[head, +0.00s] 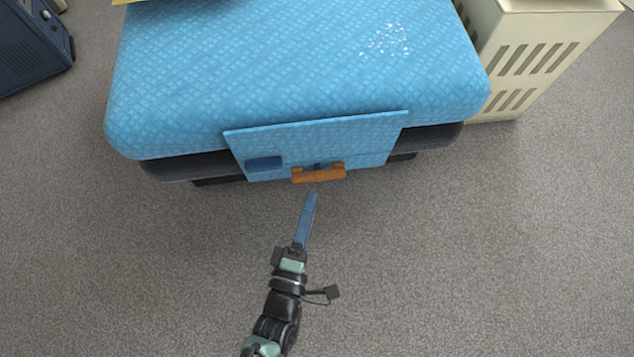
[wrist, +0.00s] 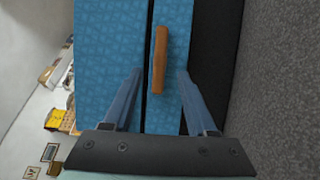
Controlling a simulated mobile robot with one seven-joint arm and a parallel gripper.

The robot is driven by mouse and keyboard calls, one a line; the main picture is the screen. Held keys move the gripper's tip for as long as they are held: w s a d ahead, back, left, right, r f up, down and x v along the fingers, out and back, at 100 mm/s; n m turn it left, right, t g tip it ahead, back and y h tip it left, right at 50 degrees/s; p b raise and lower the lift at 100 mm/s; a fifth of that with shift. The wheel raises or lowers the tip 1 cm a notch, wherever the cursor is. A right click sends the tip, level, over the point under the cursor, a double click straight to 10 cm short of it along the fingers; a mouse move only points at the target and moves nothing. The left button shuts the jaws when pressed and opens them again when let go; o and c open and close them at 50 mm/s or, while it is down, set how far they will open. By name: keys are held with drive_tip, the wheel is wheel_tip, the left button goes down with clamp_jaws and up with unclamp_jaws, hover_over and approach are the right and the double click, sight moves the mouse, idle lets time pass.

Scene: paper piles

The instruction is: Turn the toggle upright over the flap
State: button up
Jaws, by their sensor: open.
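The toggle (head: 319,174) is an orange-brown bar lying level, along the lower edge of the light-blue flap (head: 330,140) on the front of the blue upholstered block. In the wrist view, the toggle (wrist: 160,60) runs lengthwise up the picture, beside a dark gap between blue panels. My gripper (head: 311,195) is in front of and just below the toggle in the head view, apart from it. Its blue fingers (wrist: 158,74) are open and empty, with the toggle seen between them in the wrist view. The toggle's fastening behind the bar is mostly hidden.
A dark blue tab (head: 263,163) sits on the flap left of the toggle. The blue upholstered block (head: 290,60) fills the back. A cream slotted cabinet (head: 535,60) stands at right, a dark blue case (head: 30,45) at far left. The grey carpet (head: 480,250) in front is clear.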

sight(318, 181)
drive_tip(key=b+x, duration=0.1)
drive_tip(key=x, duration=0.3)
drive_tip(key=shift+w+d+f+b, duration=0.15)
drive_tip(key=shift+w+b, duration=0.15)
drive_tip(key=shift+b, duration=0.05)
drive_tip(key=shift+w+d, duration=0.1)
drive_tip(key=shift+w, duration=0.6)
clamp_jaws()
